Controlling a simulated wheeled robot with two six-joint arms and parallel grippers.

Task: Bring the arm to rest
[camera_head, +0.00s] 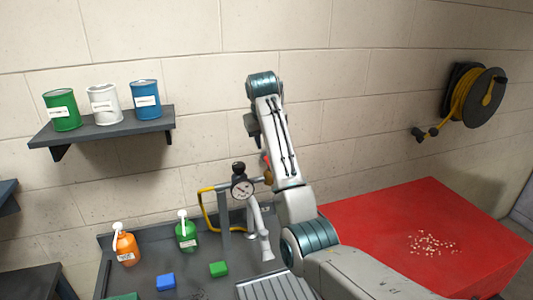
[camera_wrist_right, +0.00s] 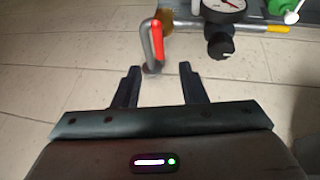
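My right arm (camera_head: 282,150) rises from the lower right in the head view and bends near the wall above the workbench. Its gripper (camera_wrist_right: 159,70) shows in the right wrist view with two dark fingers spread apart. A grey lever with a red grip (camera_wrist_right: 157,42) appears between and beyond the fingertips; I see no finger closed on it. In the head view the red grip (camera_head: 266,160) is partly hidden by my arm. My left gripper is not in view.
A pressure gauge (camera_head: 242,187) with pipework stands at the bench's back. Orange (camera_head: 126,246) and green (camera_head: 187,234) bottles and small blocks sit on the dark bench. A shelf (camera_head: 100,132) holds three cans. A red table (camera_head: 400,225) is right, below a wall reel (camera_head: 477,95).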

